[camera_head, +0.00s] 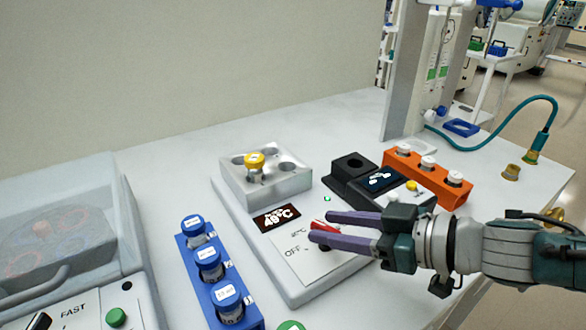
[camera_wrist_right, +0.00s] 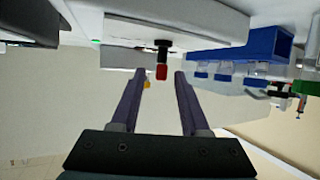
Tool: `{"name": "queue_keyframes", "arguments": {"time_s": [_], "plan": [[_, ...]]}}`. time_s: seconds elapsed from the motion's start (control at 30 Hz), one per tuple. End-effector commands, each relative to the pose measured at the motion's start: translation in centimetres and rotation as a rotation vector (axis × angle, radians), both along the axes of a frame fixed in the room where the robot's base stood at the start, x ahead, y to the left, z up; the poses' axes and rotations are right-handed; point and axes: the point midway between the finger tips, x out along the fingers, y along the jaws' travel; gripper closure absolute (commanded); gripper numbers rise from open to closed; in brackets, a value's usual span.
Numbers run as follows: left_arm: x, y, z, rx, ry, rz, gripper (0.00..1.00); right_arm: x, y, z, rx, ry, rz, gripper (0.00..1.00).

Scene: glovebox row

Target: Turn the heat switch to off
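The heat block (camera_head: 262,235) is a pale unit with a lit display (camera_head: 276,217) reading about 49°C. Its front panel has an OFF label (camera_head: 293,250) and a temperature label above it. The red heat switch (camera_head: 324,225) is partly hidden by my right gripper (camera_head: 320,227), so its setting is unclear. In the right wrist view the red switch tip (camera_wrist_right: 161,72) on a dark stem sits between the open fingertips (camera_wrist_right: 158,74), with a gap on both sides. My left gripper is not in view.
A yellow-capped vial (camera_head: 255,161) stands in the block's top. A blue rack (camera_head: 203,275) of blue-capped vials is to the left, beside a centrifuge-like machine (camera_head: 125,235). A black device (camera_head: 352,180) and an orange rack (camera_head: 400,172) are behind the gripper.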

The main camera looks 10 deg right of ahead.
Motion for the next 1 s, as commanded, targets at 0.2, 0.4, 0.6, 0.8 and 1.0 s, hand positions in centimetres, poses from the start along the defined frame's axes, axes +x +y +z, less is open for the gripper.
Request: {"name": "queue_keyframes", "arguments": {"time_s": [0.2,0.4,0.6,0.8,1.0], "plan": [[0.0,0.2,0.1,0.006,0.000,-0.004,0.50,-0.1,0.0,0.0,0.000,0.000,0.000,0.55],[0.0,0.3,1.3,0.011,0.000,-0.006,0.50,-1.8,-1.6,1.2,-0.003,0.003,0.000,0.55],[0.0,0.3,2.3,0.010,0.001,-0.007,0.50,-4.7,-4.2,2.6,-0.002,0.004,0.001,0.55],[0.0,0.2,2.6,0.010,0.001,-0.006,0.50,-6.4,-5.9,3.6,-0.001,0.001,0.000,0.55],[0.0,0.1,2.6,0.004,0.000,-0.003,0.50,-6.8,-6.2,3.8,0.000,0.000,0.001,0.55]]}}
